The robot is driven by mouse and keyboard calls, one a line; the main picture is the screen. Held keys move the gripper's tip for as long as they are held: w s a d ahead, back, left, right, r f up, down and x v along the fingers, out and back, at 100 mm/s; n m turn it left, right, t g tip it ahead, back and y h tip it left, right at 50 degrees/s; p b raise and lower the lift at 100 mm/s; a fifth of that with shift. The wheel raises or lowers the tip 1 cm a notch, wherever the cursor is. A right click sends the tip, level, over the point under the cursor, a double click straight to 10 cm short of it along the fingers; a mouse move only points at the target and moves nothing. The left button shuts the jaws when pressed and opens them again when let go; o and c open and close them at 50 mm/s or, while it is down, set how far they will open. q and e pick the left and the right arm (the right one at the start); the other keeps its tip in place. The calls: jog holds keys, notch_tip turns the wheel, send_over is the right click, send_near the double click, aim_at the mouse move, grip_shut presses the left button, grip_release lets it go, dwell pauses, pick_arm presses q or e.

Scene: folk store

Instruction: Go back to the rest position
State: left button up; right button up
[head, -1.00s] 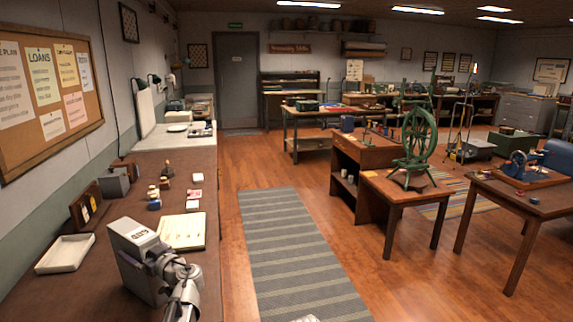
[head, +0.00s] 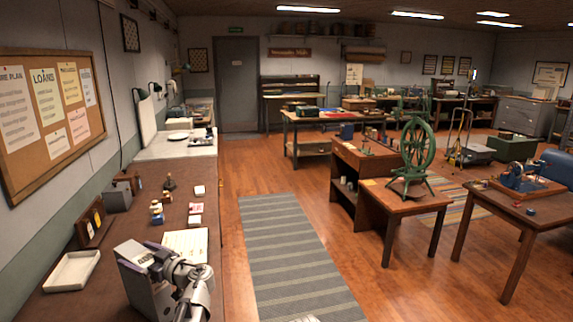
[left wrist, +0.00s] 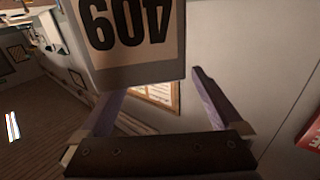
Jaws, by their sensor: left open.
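My left gripper (head: 153,262) is low in the head view, over the long brown counter (head: 190,183). In the left wrist view its two purple-grey fingers (left wrist: 160,95) are spread apart with nothing between them. A grey box (head: 135,288) stands on the counter beside the gripper, partly hidden by it.
A white tray (head: 72,271) lies left of the box. An open booklet (head: 187,243) lies behind the gripper, with small jars (head: 156,213) beyond. A notice board (head: 55,105) hangs on the left wall. A striped rug (head: 290,250) covers clear floor right of the counter.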

pick_arm(q)
jog(key=shift+s+d+f+n+g+y, duration=0.15)
jog(key=shift+s+d+n+g, duration=0.1)
jog(key=shift+s+g, duration=0.15)
jog(key=shift+s+d+f+n+g+y, duration=0.1)
jog(key=shift+s+d+n+g, duration=0.15)
jog(key=shift+s, duration=0.3)
jog(key=shift+s+d+f+n+g+y, duration=0.15)
jog(key=shift+s+d+n+g, duration=0.1)
jog(key=shift+s+g, duration=0.15)
